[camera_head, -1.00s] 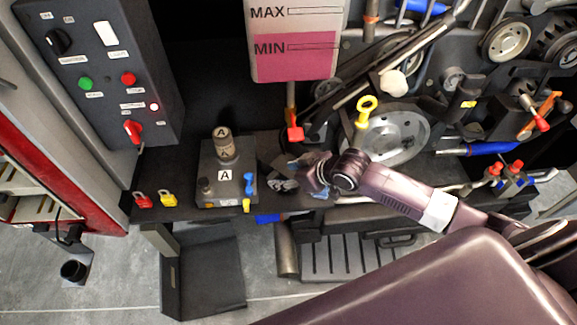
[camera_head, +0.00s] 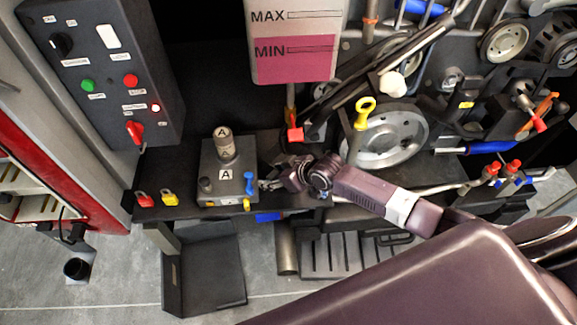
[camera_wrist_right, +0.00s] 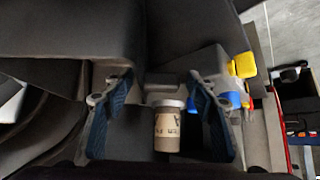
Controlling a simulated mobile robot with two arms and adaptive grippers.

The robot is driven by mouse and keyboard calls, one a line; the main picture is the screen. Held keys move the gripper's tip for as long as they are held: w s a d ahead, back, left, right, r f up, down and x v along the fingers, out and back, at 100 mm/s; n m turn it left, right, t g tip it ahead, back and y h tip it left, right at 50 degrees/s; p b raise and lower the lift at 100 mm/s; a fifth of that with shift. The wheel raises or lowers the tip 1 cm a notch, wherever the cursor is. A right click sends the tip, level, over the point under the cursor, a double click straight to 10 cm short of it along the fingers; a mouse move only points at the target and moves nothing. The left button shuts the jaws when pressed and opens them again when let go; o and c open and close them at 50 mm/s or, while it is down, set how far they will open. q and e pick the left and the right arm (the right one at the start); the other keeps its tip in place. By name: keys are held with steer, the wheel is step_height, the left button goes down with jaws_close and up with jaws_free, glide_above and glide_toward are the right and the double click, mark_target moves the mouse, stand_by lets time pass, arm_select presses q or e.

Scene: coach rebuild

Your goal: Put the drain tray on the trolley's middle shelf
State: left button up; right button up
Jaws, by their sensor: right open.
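My right gripper (camera_head: 268,183) is open beside the grey block (camera_head: 212,165), at its right side. In the right wrist view its two blue-padded fingers (camera_wrist_right: 160,120) stand apart, with a labelled cylinder (camera_wrist_right: 167,128) seen between them; I see no grip on it. A dark, flat tray-like piece (camera_head: 205,275) lies low near the floor, and a slotted dark plate (camera_head: 335,258) sits right of it; I cannot tell which is the drain tray. A red-framed unit with shelves (camera_head: 100,195), possibly the trolley, stands at the left edge, partly cut off. My left gripper is out of view.
The block carries a cylinder marked A (camera_head: 222,143) and a blue lever (camera_head: 249,183). Red and yellow padlocks (camera_head: 170,198) sit at the ledge's left. A control box (camera_head: 105,75), a MIN/MAX tank (camera_head: 293,55) and machine wheels crowd the back. Grey floor (camera_head: 120,280) is open lower left.

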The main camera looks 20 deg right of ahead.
steer(key=shift+c, duration=0.3)
jaws_close()
steer(key=shift+r, duration=0.1)
steer(key=shift+s+r+b, duration=0.1)
steer(key=shift+r+b, duration=0.05)
steer(key=shift+b, duration=0.15)
steer(key=r, duration=0.3)
steer(key=r+b, duration=0.1)
steer(key=r, duration=0.2)
steer(key=shift+s+a+r, duration=0.1)
steer(key=shift+s+r, duration=0.1)
steer(key=shift+r, duration=0.15)
steer(key=s+a+b, duration=0.2)
steer(key=s, duration=0.7)
steer(key=s+a+b, duration=0.1)
steer(key=s+a, duration=0.2)
steer(key=s, duration=0.6)
steer(key=shift+s+a+b, duration=0.15)
steer(key=shift+s+b, duration=0.15)
steer(key=shift+b, duration=0.05)
